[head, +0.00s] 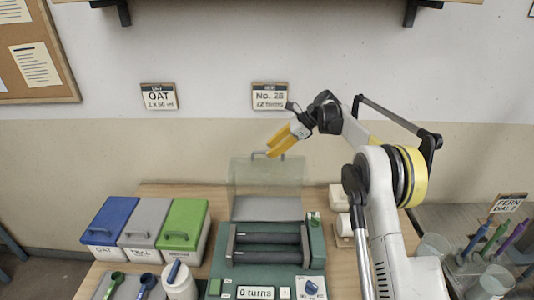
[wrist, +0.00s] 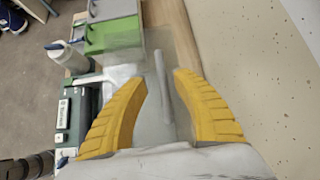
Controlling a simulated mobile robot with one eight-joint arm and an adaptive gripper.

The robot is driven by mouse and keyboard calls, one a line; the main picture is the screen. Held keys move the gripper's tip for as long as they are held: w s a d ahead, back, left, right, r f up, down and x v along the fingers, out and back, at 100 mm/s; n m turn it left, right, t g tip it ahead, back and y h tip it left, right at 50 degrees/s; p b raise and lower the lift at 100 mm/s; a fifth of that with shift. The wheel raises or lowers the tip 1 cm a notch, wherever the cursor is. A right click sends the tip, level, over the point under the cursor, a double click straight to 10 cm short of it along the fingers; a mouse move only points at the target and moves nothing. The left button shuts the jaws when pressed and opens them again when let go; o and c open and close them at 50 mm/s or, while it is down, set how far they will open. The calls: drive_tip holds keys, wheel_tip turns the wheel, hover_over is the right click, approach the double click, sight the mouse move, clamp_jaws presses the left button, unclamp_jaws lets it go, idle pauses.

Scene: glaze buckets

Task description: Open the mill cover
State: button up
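The green mill (head: 270,258) stands on the table with its dark rollers (head: 268,245) exposed. Its clear mill cover (head: 262,180) stands raised, roughly upright, at the back of the mill. The cover's grey handle (head: 259,153) is at its top edge. My gripper (head: 274,149) is at that handle, its yellow fingers pointing down and left. In the wrist view my gripper (wrist: 157,82) has its fingers spread apart, with the handle (wrist: 162,85) showing in the gap between them. I see no finger clearly touching the handle.
Blue (head: 110,220), grey (head: 145,222) and green (head: 183,228) lidded buckets stand left of the mill. A white jar (head: 180,283) is in front of them. Clear jars (head: 491,284) and coloured tools are at the right. The wall is close behind.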

drive_tip(key=v, duration=0.9)
drive_tip(key=shift+d+r, duration=0.15)
drive_tip(key=shift+r, duration=0.05)
drive_tip(key=shift+s, duration=0.1)
drive_tip(key=s+d+r+n+t+h+b, duration=0.2)
drive_tip(key=s+r+n+h+b, duration=0.15)
drive_tip(key=s, duration=0.65)
drive_tip(key=s+d+r+n+t+h+b, duration=0.15)
drive_tip(key=s+n, duration=0.35)
drive_tip(key=s, duration=0.6)
drive_tip(key=s+d+f+n+t+h+b, duration=0.1)
drive_tip(key=s+f+n, duration=0.4)
drive_tip(key=s, duration=0.7)
drive_tip(key=s+d+f+n+t+h+b, duration=0.2)
drive_tip(key=s+d+f+n+h+b, duration=0.1)
drive_tip(key=s+f, duration=0.6)
drive_tip(key=s+d+n, duration=0.1)
drive_tip(key=s, duration=0.2)
drive_tip(key=shift+s+d+n+b, duration=0.15)
drive_tip(key=shift+d+n+b, duration=0.2)
drive_tip(key=shift+d+b, duration=0.05)
